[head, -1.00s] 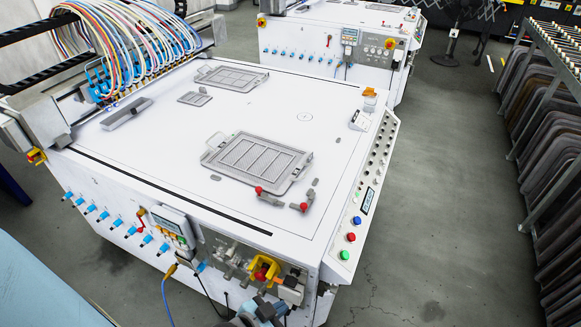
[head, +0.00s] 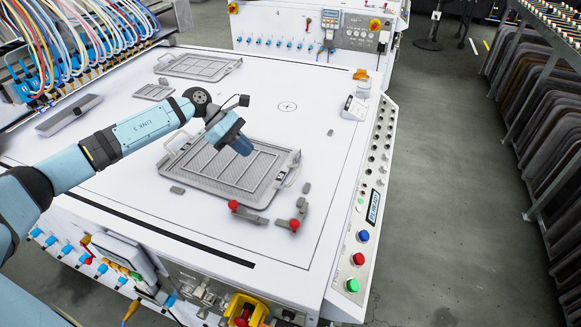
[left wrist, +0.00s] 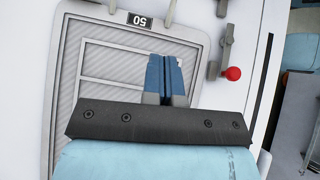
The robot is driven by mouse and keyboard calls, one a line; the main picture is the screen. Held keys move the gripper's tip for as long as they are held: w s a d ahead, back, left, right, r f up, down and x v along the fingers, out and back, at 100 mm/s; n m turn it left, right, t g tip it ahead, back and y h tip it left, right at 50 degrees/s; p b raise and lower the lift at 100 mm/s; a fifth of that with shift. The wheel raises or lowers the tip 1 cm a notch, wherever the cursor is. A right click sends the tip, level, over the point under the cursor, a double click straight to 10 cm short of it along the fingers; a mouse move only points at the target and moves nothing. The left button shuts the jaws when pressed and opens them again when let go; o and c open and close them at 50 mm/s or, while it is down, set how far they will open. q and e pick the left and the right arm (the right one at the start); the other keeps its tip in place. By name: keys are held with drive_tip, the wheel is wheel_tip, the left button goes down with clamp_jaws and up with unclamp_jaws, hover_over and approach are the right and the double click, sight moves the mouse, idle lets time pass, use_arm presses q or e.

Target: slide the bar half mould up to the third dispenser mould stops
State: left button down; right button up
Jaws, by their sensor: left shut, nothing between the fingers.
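A long narrow grey mould (head: 68,116), which looks like the bar half mould, lies flat on the white table top (head: 315,135) at the left, near the nozzles. Small grey stops (head: 177,190) sit around the large mould. I cannot tell which stops are the third dispenser's. My right gripper is out of view.
Two red-knobbed clamps (head: 294,224) stand at the large mould's front corner. Another large mould (head: 198,66) and a small one (head: 154,92) lie farther back. Nozzles with coloured hoses (head: 75,40) hang at the back left.

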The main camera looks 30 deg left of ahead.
sight(306, 192)
use_arm(q)
drive_tip(key=p+x, duration=0.1)
drive_tip(key=x, duration=0.7)
drive_tip(key=shift+f, duration=0.35)
drive_tip(key=d, duration=0.2)
drive_tip(key=d+p, duration=0.1)
drive_tip(key=shift+w+d+f, duration=0.2)
drive_tip(key=shift+w, duration=0.1)
drive_tip(key=shift+d, duration=0.45)
drive_tip(key=shift+d+f, duration=0.1)
drive_tip(key=shift+d, duration=0.3)
drive_tip(key=d, duration=0.2)
drive_tip(key=d+b, duration=0.1)
drive_tip(key=d, duration=0.1)
drive_tip(key=d+b, duration=0.1)
drive_tip(key=d, duration=0.1)
drive_tip(key=shift+w+d, duration=0.15)
drive_tip(key=shift+w, duration=0.15)
